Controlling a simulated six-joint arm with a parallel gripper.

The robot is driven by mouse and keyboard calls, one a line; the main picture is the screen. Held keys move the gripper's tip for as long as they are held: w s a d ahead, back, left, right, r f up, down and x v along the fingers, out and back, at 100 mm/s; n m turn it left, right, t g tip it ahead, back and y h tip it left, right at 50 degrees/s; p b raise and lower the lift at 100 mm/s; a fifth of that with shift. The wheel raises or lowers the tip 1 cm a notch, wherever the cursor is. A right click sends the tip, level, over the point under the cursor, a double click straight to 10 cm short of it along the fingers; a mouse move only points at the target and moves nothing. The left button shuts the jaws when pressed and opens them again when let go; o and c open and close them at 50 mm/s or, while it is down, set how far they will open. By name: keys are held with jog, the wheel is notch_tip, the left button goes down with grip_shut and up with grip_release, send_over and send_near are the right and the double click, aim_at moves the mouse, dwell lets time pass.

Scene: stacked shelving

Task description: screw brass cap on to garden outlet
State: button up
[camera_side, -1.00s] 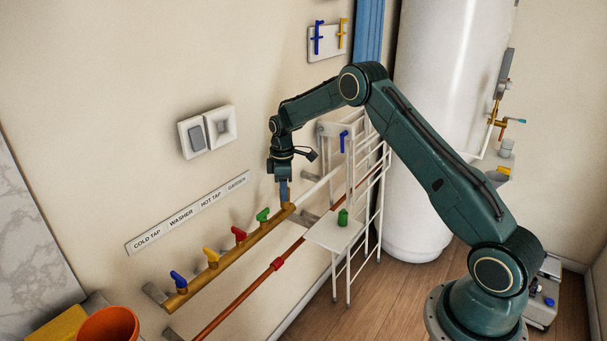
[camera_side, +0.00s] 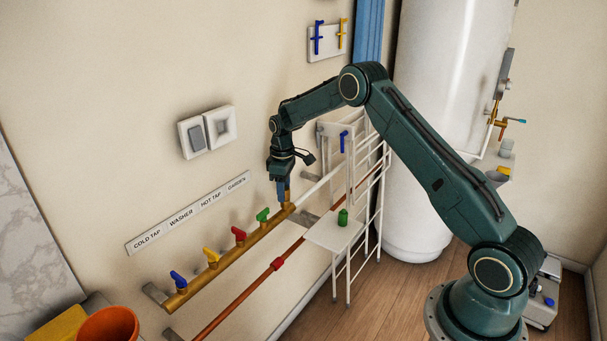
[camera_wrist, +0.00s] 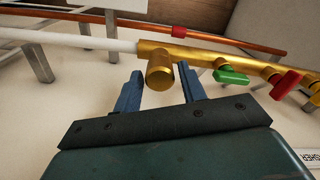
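A brass manifold (camera_side: 240,248) runs along the wall below the labels; it also shows in the wrist view (camera_wrist: 208,58). A short brass cylinder (camera_wrist: 160,70) with a closed, round end sticks out near the manifold's white-pipe end, beyond the green handle. I cannot tell where the cap ends and the outlet begins. My gripper (camera_side: 284,199) is at that end of the manifold. In the wrist view its two blue fingers (camera_wrist: 161,72) stand apart on either side of the cylinder, with narrow gaps seen on both sides. The cylinder is mostly hidden in the side view.
Green (camera_side: 263,215), red (camera_side: 239,234), yellow (camera_side: 211,256) and blue (camera_side: 178,279) handles line the manifold. A white wire rack (camera_side: 336,237) with a small green object (camera_side: 343,217) stands close to the right. A copper pipe (camera_side: 243,297) runs below.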

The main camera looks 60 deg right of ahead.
jog(key=n, duration=1.1)
jog(key=shift+a, duration=0.1)
dwell(0.4)
jog(key=shift+n, duration=0.5)
jog(key=shift+s, duration=0.1)
jog(key=n, duration=0.5)
jog(key=shift+n, duration=0.4)
jog(key=shift+s+n, duration=0.1)
jog(key=shift+n, duration=2.5)
jog(key=shift+c, duration=0.4)
